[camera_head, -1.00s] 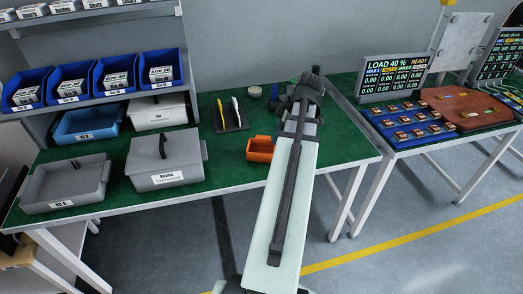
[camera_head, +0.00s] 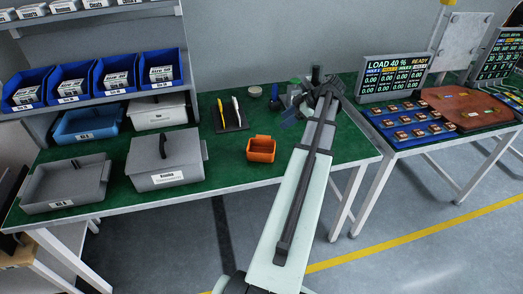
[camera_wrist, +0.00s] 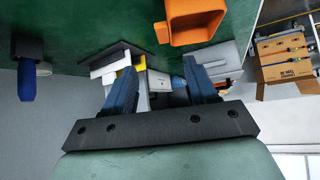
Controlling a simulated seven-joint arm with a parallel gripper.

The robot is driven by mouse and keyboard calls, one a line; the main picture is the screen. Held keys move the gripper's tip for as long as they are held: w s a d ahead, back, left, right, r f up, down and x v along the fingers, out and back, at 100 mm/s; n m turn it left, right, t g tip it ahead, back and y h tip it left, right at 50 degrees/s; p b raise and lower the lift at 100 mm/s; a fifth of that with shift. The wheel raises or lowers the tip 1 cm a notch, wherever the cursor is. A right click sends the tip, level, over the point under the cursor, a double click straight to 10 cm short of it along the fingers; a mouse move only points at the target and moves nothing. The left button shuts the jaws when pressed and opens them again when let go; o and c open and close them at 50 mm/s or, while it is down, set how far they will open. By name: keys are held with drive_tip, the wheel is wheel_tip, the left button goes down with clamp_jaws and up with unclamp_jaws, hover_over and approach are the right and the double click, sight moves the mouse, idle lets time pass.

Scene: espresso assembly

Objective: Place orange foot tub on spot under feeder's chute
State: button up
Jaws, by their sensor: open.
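The orange tub (camera_head: 261,149) stands upright and empty on the green table near its front edge, left of my arm. It also shows at the top of the wrist view (camera_wrist: 192,28), beyond my right finger and apart from it. My gripper (camera_wrist: 163,82) is open, with two blue fingers spread and nothing held between them. In the head view my gripper is at the back right of the table, partly hidden by my wrist. I cannot make out the feeder, its chute or the spot under it.
A dark stand with yellow and white tools (camera_head: 233,113) is behind the tub. A lidded grey bin (camera_head: 165,160) is to its left. A small round container (camera_head: 255,91) sits at the back. The right table holds a blue tray (camera_head: 405,122) and a screen (camera_head: 393,75).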

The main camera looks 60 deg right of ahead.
sight(264, 137)
drive_tip(key=x, duration=0.6)
drive_tip(key=shift+a+f, duration=0.1)
drive_tip(key=shift+s+a+x, duration=0.1)
drive_tip(key=shift+a+x, duration=0.05)
drive_tip(key=shift+x, duration=1.2)
drive_tip(key=shift+s+a+x, duration=0.15)
drive_tip(key=shift+x, duration=1.15)
drive_tip(key=shift+f, duration=0.15)
clamp_jaws()
